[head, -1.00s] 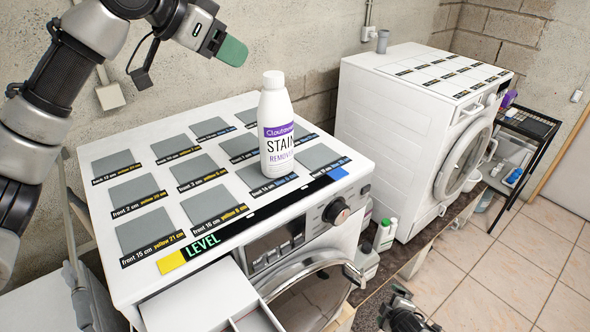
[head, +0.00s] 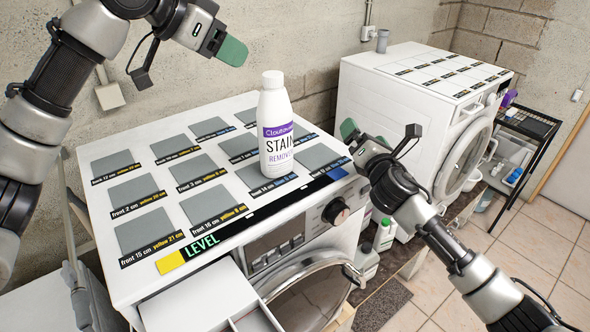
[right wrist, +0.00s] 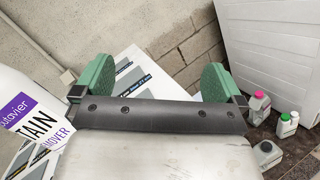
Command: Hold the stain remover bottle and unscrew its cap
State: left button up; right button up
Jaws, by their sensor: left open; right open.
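The stain remover bottle (head: 275,130) stands upright on the near washing machine's top, white with a purple band and a white cap (head: 273,80). My left gripper (head: 226,48) is above and left of the bottle, apart from it; only one green finger shows clearly. My right gripper (head: 363,136) is open and empty, right of the bottle at about its mid height in the picture, not touching it. In the right wrist view both green fingers are spread apart (right wrist: 155,88), and part of the bottle (right wrist: 28,122) shows at the left edge.
The washing machine top (head: 130,268) carries grey labelled pads (head: 143,230). A second white washing machine (head: 390,110) stands to the right. Small bottles (head: 384,235) stand in the gap between the machines. An open drawer (head: 200,305) juts out in front.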

aim_at(280, 148)
jog(key=s+a+n, duration=0.1)
jog(key=a, duration=0.2)
jog(key=s+a+n+y, duration=0.1)
jog(key=s+a, duration=0.1)
jog(key=a, duration=0.1)
jog(key=s+a+n, duration=0.2)
jog(key=a, duration=0.1)
jog(key=shift+r+g+y, duration=0.3)
jog(key=shift+r, duration=0.05)
jog(key=s+a+n, duration=0.2)
jog(key=s+a, duration=0.1)
jog(key=a, duration=0.1)
jog(key=s+a+n+g+y, duration=0.1)
jog(key=s+a+n, duration=0.2)
jog(key=s, duration=0.1)
jog(key=shift+s+a+r, duration=0.15)
jog(key=shift+a+r, duration=0.05)
jog(key=shift+a, duration=0.15)
jog(key=shift+y, duration=0.3)
jog(key=x, duration=1)
jog(key=shift+w+a+f, duration=0.15)
jog(key=shift+w+f, duration=0.05)
jog(key=shift+w, duration=0.15)
jog(key=shift+c, duration=0.5)
jog(key=c, duration=0.9)
jog(key=o, duration=1)
